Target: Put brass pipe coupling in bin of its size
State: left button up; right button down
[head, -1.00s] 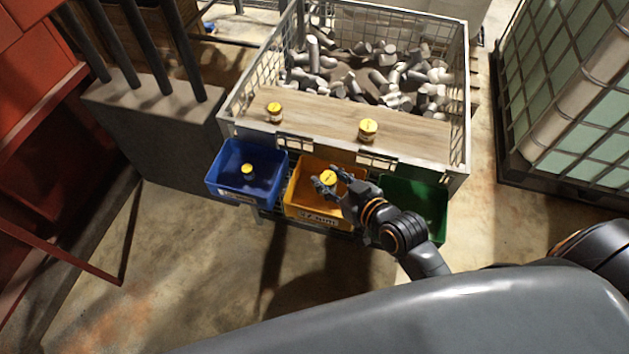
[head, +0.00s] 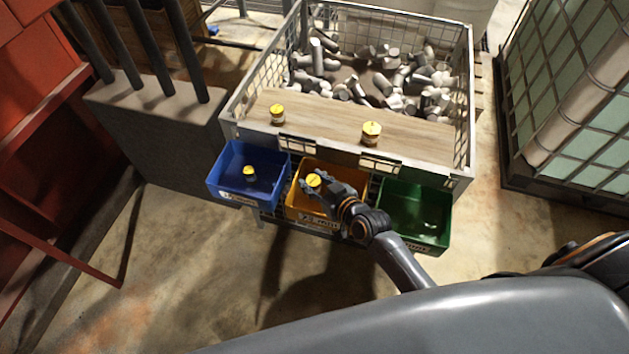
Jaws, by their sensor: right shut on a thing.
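A brass pipe coupling with a yellow top (head: 314,180) is held in my right gripper (head: 316,184), which is shut on it over the yellow bin (head: 293,206). The coupling appears low, at or inside the bin's opening. A small coupling (head: 249,173) sits in the blue bin (head: 226,152) on the left. The green bin (head: 432,240) on the right looks empty. Two more couplings stand on the wooden board: one at the left (head: 277,113) and a larger one at the right (head: 371,133). My left gripper is not in view.
The bins hang along the front of a wire mesh crate (head: 463,100) full of grey metal pieces, with the wooden board (head: 325,124) across its front. A caged tank (head: 570,95) stands at the right, a grey block with upright bars (head: 155,130) at the left.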

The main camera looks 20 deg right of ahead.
jog(key=shift+f+b, duration=0.45)
jog(key=shift+f, duration=0.15)
jog(key=c, duration=0.9)
grip_release()
jog(key=shift+o, duration=0.2)
jog(key=shift+r+p, duration=0.65)
jog(key=shift+r, duration=0.2)
jog(key=v, duration=1.2)
jog(key=shift+f, duration=0.2)
jog(key=shift+s, duration=0.1)
